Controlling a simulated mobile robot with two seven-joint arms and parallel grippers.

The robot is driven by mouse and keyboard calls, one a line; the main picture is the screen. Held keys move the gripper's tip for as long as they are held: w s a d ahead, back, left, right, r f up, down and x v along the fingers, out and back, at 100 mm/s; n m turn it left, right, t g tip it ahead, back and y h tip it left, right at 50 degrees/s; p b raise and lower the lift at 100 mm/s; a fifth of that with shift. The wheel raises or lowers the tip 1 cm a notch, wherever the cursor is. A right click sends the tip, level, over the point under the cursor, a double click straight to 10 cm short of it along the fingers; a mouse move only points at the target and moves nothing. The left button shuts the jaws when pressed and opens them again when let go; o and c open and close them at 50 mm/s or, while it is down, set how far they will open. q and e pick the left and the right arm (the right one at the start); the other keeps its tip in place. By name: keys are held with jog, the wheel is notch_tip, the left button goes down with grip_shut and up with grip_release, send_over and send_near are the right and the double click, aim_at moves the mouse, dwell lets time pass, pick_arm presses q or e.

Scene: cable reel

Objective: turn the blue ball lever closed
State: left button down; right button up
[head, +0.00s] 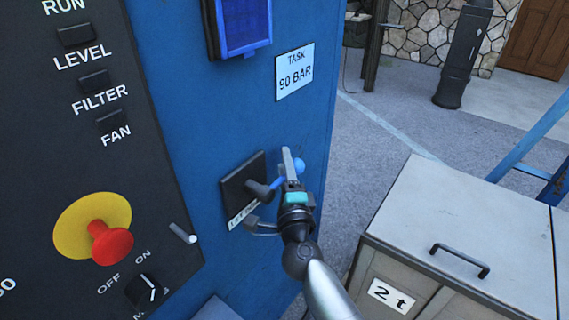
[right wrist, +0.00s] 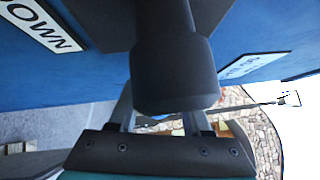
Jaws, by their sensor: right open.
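The ball lever is on the blue cabinet's side panel, with a black hub (head: 258,190), a blue rod (head: 278,182) and a blue ball (head: 299,166) at its right end, slightly above the hub. My right gripper (head: 275,190) is open at the lever, one finger up beside the rod and ball, the other lower left below the hub. In the right wrist view a dark cylinder (right wrist: 172,75), seemingly the hub, fills the middle in front of the open fingers (right wrist: 158,115). Contact cannot be told. The ball is not clearly seen there. My left gripper is out of view.
A black panel with a red mushroom button (head: 110,245) and switches is at the left. A small grey peg (head: 182,234) sticks out near it. A grey bin (head: 450,235) marked "2 t" stands at the right. Open paved floor (head: 375,130) lies behind.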

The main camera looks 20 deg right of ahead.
jog(key=shift+w, duration=0.3)
grip_shut()
dwell(0.3)
dwell(1.0)
